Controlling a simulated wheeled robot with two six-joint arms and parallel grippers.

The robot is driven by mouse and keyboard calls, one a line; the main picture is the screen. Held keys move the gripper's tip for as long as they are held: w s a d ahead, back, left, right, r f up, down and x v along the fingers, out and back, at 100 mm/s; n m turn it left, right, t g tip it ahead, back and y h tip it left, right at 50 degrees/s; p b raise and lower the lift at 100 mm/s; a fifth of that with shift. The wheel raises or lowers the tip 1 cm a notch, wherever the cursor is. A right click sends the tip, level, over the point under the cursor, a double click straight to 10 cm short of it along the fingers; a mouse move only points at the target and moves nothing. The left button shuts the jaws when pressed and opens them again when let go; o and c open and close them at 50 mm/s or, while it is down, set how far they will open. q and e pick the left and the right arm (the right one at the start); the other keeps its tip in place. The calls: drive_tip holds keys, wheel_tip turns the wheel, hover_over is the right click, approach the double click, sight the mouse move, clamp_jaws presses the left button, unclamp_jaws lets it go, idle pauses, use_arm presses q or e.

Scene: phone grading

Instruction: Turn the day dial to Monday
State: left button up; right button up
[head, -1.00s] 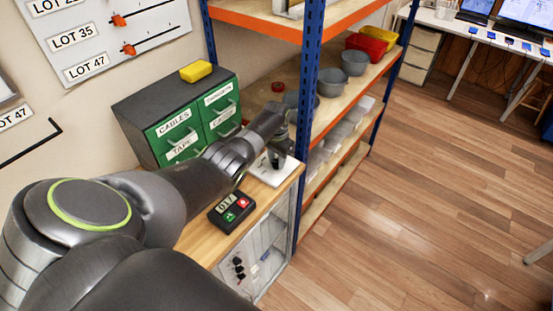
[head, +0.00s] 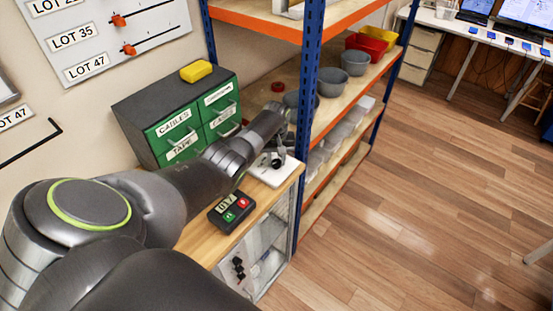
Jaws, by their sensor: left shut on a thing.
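The day dial is on a white plate (head: 287,175) on the wooden cabinet top, beside the shelf post. My left arm reaches over the cabinet, and my left gripper (head: 276,162) is down at the plate, shut on the dial's knob. The knob is mostly hidden by the fingers, and the dial's markings and pointer are too small or covered to read. My right gripper is out of view.
A dark box with green and red buttons (head: 231,212) sits in front of the plate. Green labelled drawers (head: 177,135) with a yellow block (head: 196,71) on top stand behind my arm. A blue shelf post (head: 306,95) stands close beside the gripper.

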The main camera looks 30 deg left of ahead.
sight(277, 162)
use_arm(q)
drive_tip(key=shift+w+r+n, duration=0.1)
drive_tip(key=shift+n, duration=0.2)
idle(0.4)
drive_tip(key=o, duration=1)
drive_tip(key=shift+c, duration=0.2)
drive_tip(key=shift+r, duration=0.7)
wheel_tip(277, 162, up, 16)
drive_tip(key=b, duration=0.3)
drive_tip(key=shift+f, duration=0.1)
